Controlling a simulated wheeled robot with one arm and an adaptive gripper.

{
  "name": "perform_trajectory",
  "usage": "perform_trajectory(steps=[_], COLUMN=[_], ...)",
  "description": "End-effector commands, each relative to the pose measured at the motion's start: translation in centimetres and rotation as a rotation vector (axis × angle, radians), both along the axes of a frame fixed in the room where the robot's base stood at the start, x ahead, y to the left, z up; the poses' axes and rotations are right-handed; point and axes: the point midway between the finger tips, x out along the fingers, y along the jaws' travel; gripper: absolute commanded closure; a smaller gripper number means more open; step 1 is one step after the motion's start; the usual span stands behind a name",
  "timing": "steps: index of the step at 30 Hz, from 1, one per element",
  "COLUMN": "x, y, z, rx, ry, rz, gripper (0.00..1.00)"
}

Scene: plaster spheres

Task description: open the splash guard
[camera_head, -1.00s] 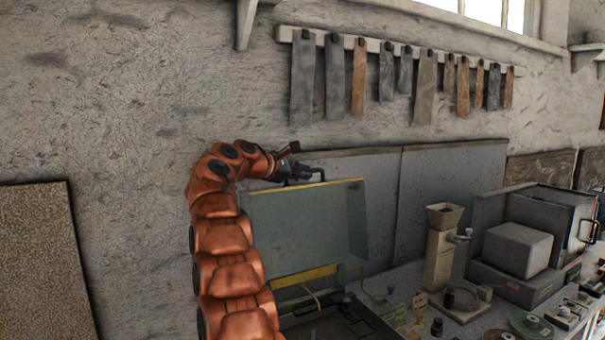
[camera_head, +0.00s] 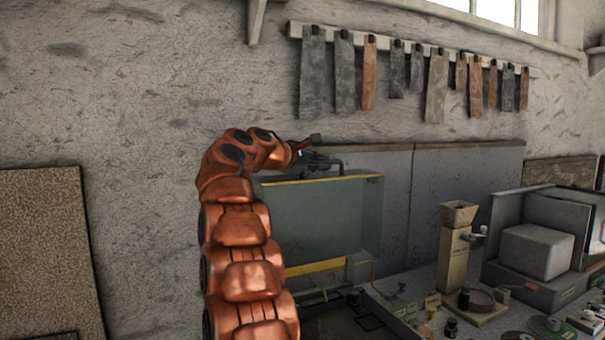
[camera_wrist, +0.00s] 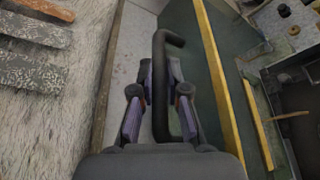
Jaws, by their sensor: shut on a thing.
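The splash guard (camera_head: 318,222) is a grey-green see-through panel with yellow edges, in the middle of the head view. It stands raised at the back of the bench, its yellow-edged side up. It also shows in the wrist view (camera_wrist: 188,35), right of the handle. Its dark bar handle (camera_head: 338,164) is at the top edge. My gripper (camera_head: 318,161) is at this handle, and my orange arm reaches it from the left. In the wrist view my gripper (camera_wrist: 160,97) has its two fingers around the handle (camera_wrist: 170,40), shut on it. The guard's hinge is not clearly visible.
A dark machine bed (camera_head: 345,318) lies below the guard. A beige column device (camera_head: 454,250) and a grey box (camera_head: 537,250) stand to the right, with small parts near them. Grey backboards (camera_head: 440,200) lean on the wall close behind the guard. Strips (camera_head: 437,85) hang above.

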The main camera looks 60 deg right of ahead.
Motion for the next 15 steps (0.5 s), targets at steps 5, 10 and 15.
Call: perform_trajectory(steps=[5, 10, 15], x=[-1.6, -1.7, -1.7], y=[-0.3, -0.3, -0.3], z=[-0.2, -0.1, -0.1], rx=[-0.010, -0.010, -0.011], ry=[-0.018, -0.019, -0.019], rz=[-0.018, -0.019, -0.018], gripper=[1.00, 1.00, 0.85])
